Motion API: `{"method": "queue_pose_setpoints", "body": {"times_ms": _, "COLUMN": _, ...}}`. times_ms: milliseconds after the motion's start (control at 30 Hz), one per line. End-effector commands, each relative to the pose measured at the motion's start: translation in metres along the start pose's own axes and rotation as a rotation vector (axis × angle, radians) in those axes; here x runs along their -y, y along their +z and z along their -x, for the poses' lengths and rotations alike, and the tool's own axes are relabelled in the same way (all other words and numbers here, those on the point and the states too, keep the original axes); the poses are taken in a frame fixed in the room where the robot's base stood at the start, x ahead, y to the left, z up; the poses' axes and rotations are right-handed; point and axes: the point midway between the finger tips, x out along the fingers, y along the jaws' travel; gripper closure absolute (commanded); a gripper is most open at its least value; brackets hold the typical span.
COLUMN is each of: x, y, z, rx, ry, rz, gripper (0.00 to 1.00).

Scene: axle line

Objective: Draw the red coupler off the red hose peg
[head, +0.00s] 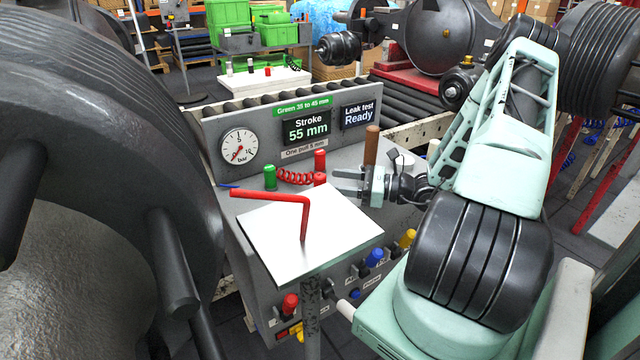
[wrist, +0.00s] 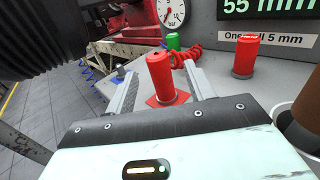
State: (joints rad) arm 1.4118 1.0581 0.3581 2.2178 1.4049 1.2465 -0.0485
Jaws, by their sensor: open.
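A red upright cylinder, which I take for the red coupler, stands on the worktop in the head view (head: 320,179) and in the wrist view (wrist: 161,76). A red square (wrist: 166,99) lies at its foot; the hose peg itself is hidden. A red coiled hose (head: 295,176) runs beside it; its join to the coupler is not clear. My gripper (head: 338,181) comes in from the right and is open. In the wrist view its fingers stand either side of the coupler, with gaps visible.
A second red cylinder (wrist: 246,56) stands nearer the panel. A green cylinder (head: 270,177) stands left of the hose. A brown post (head: 371,146) rises close to my gripper. A red bent bar (head: 305,215) stands over a white plate (head: 345,230) in front. The display reads Stroke 55 mm.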

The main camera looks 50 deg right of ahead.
Motion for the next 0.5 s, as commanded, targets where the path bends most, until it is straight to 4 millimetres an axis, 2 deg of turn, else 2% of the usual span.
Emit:
{"method": "queue_pose_setpoints", "body": {"times_ms": 167, "x": -0.002, "y": 0.0, "z": -0.015, "rx": 0.002, "ry": 0.003, "rz": -0.002, "gripper": 0.46}}
{"method": "queue_pose_setpoints", "body": {"times_ms": 400, "x": -0.003, "y": -0.001, "z": -0.048, "rx": 0.001, "ry": 0.003, "rz": 0.001, "gripper": 0.46}}
{"method": "queue_pose_setpoints", "body": {"times_ms": 500, "x": -0.003, "y": -0.002, "z": -0.054, "rx": 0.0, "ry": 0.001, "rz": 0.001, "gripper": 0.46}}
